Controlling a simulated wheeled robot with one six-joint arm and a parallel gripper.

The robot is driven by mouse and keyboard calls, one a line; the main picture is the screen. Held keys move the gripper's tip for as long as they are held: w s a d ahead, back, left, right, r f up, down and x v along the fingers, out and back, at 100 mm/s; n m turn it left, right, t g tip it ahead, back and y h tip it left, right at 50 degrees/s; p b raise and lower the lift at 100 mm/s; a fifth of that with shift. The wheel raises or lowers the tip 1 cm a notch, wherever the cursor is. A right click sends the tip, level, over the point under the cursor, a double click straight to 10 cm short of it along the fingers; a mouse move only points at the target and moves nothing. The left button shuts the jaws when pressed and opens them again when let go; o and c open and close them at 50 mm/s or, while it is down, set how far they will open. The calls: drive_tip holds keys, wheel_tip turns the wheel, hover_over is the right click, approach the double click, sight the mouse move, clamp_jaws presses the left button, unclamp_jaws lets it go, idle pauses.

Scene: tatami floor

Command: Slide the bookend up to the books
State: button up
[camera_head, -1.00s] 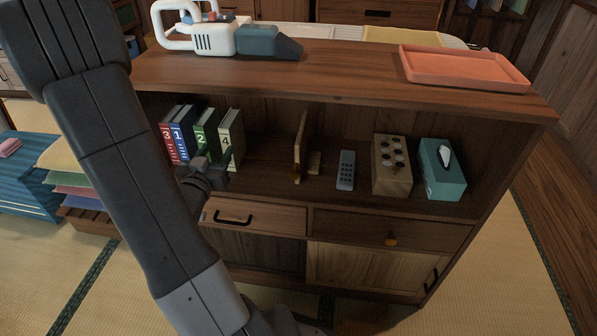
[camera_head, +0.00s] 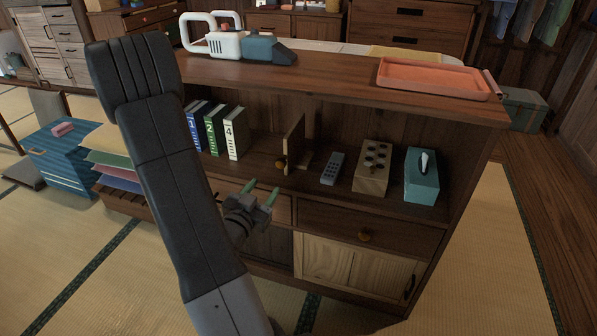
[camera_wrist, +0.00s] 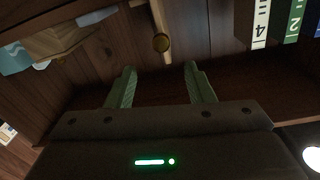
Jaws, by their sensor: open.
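My arm hides anything further left. My gripper (camera_head: 261,190) is open and empty in front of the shelf, apart from the bookend.
Right of the bookend stand a grey remote (camera_head: 332,168), a wooden box with holes (camera_head: 372,166) and a teal tissue box (camera_head: 421,174). The cabinet top (camera_head: 330,80) above carries a white appliance (camera_head: 224,44) and a coral tray (camera_head: 440,78). Drawers lie below the shelf.

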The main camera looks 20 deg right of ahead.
sight(280, 166)
drive_tip(key=b+x, duration=0.1)
drive_tip(key=x, duration=1.2)
drive_tip(key=shift+w+d+b, duration=0.15)
drive_tip(key=shift+w+b, duration=0.2)
drive_tip(key=shift+b, duration=0.05)
clamp_jaws()
